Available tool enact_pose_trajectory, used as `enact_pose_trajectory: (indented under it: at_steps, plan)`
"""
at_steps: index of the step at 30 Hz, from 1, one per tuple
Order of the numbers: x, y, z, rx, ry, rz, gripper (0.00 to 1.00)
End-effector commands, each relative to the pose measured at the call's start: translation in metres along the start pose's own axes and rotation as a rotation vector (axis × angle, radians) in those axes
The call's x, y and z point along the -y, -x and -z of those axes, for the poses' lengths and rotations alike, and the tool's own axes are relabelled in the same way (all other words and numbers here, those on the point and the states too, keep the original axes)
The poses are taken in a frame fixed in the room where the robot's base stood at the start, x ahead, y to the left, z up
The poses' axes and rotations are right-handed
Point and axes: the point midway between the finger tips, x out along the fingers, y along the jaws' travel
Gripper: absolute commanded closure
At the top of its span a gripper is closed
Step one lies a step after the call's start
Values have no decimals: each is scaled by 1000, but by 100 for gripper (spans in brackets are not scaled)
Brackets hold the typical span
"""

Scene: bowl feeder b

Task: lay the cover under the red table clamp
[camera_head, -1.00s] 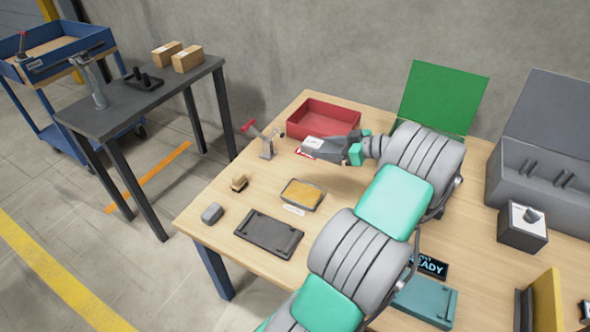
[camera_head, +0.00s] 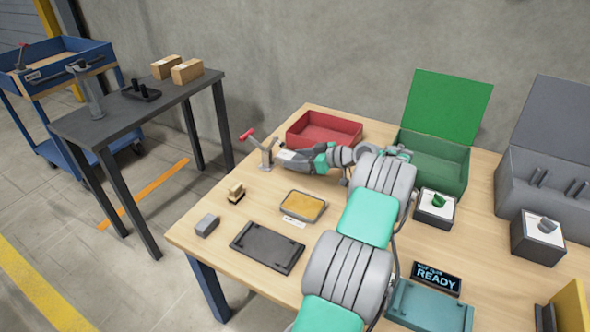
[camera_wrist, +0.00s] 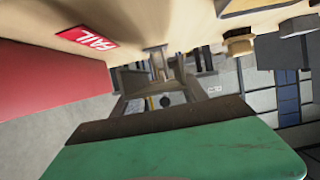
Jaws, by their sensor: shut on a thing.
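The red table clamp (camera_head: 266,155) stands at the table's back left edge, its red handle (camera_head: 247,135) raised. In the wrist view its grey post (camera_wrist: 157,60) shows just beyond the jaws. My gripper (camera_head: 281,157) lies low over the table, pointing left, its tips close to the right of the clamp. It is shut on a small pale piece (camera_head: 288,154), which I take to be the cover; the fingers hide most of it. I cannot tell whether the piece touches the clamp or the table.
A red bin (camera_head: 322,118) stands behind my gripper, with a red FAIL label (camera_wrist: 91,38) in front. A green box (camera_head: 440,180) is to the right.

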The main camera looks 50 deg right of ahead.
Motion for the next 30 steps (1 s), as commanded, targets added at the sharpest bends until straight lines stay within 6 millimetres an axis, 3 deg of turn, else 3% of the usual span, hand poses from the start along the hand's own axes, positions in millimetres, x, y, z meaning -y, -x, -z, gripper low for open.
enact_pose_trajectory:
  at_steps: [8, 29, 30]
  plan:
    - [-3, -23, -34, -1, 1, 0, 100]
    - [-3, -27, -44, -1, 2, -1, 100]
    - [-3, -27, -45, 1, 0, 0, 48]
